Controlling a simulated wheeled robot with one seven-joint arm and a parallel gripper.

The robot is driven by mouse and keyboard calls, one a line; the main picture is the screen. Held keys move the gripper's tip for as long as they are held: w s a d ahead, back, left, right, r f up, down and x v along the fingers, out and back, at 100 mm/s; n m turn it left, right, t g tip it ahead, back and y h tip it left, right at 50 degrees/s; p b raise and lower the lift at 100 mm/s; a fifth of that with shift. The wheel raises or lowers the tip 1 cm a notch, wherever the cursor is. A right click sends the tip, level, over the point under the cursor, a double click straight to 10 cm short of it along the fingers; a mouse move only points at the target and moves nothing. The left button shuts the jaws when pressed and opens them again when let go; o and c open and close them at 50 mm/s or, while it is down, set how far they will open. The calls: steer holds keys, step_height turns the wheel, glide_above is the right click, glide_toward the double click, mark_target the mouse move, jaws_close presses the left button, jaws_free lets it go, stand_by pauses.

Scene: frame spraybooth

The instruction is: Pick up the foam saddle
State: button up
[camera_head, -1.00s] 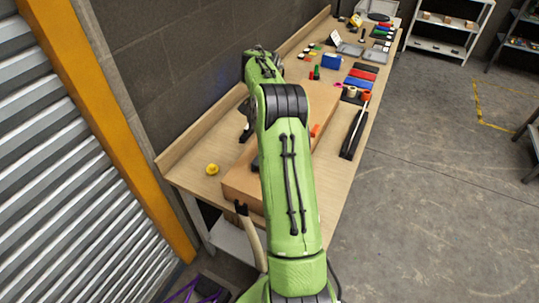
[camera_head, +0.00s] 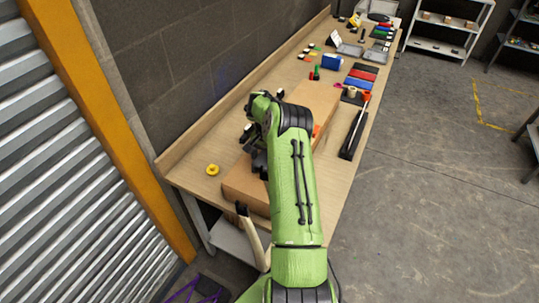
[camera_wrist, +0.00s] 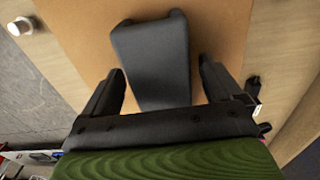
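The foam saddle (camera_wrist: 152,60) is a dark grey, curved, tapering block. In the wrist view it lies on a flat brown surface, its narrower end toward my gripper. My gripper (camera_wrist: 161,66) is open, with one finger on each side of the saddle and a visible gap on both sides. Whether the fingers are low enough to be level with it, I cannot tell. In the head view my arm hides most of this spot, and the saddle cannot be told apart from the dark gripper parts.
A long brown box (camera_head: 240,184) lies on the wooden bench (camera_head: 187,170) under my arm. A yellow ring (camera_head: 212,170) lies left of it. A long black tray (camera_head: 353,135) lies to the right. Blue and red mats (camera_head: 361,75) and small items fill the far bench.

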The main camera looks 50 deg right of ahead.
steer(key=c, duration=0.9)
